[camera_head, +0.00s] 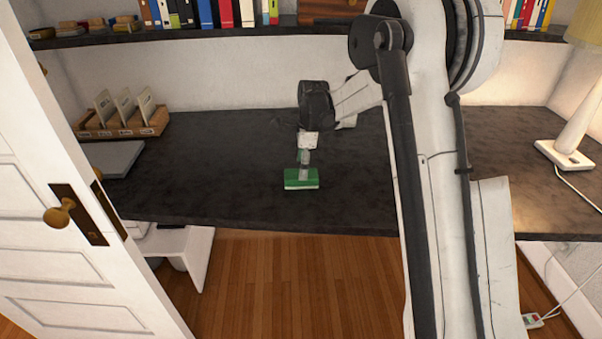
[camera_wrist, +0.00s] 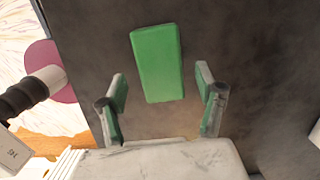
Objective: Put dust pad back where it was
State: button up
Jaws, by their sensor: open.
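The dust pad appears to be the green block with a pale lower edge (camera_head: 301,180). It lies on the dark desk (camera_head: 220,160), near the front edge. In the wrist view the green pad (camera_wrist: 157,55) sits ahead of my gripper (camera_wrist: 161,80), its near end between the two green-lined fingers. The fingers are spread wide, with a gap on each side of the pad. In the head view my gripper (camera_head: 304,163) is right at the pad, partly overlapping it. Whether the fingertips touch the desk is hidden.
A wooden card holder (camera_head: 120,125) and a flat grey item (camera_head: 113,158) are at the desk's left. A lamp (camera_head: 573,140) stands at the right. A shelf (camera_head: 220,36) with books runs above. A white door (camera_head: 75,190) stands at the front left. The desk left of the pad is clear.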

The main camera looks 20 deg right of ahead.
jog(key=s+r+n+t, duration=0.15)
jog(key=s+r, duration=0.25)
jog(key=r, duration=0.4)
jog(key=s+r+n, duration=0.3)
jog(key=s+r, duration=0.2)
jog(key=r, duration=0.3)
jog(key=s+r+n+t, duration=0.2)
jog(key=s+r+n, duration=0.35)
jog(key=s, duration=0.55)
jog(key=s+f+n+t, duration=0.1)
jog(key=s+f+n, duration=0.1)
jog(key=s+n, duration=0.3)
jog(key=s+f+n+t+h, duration=0.1)
jog(key=s+n, duration=0.4)
jog(key=s, duration=0.8)
jog(key=shift+s+a+f+t, duration=0.2)
jog(key=shift+f+t, duration=0.55)
jog(key=shift+f, duration=0.05)
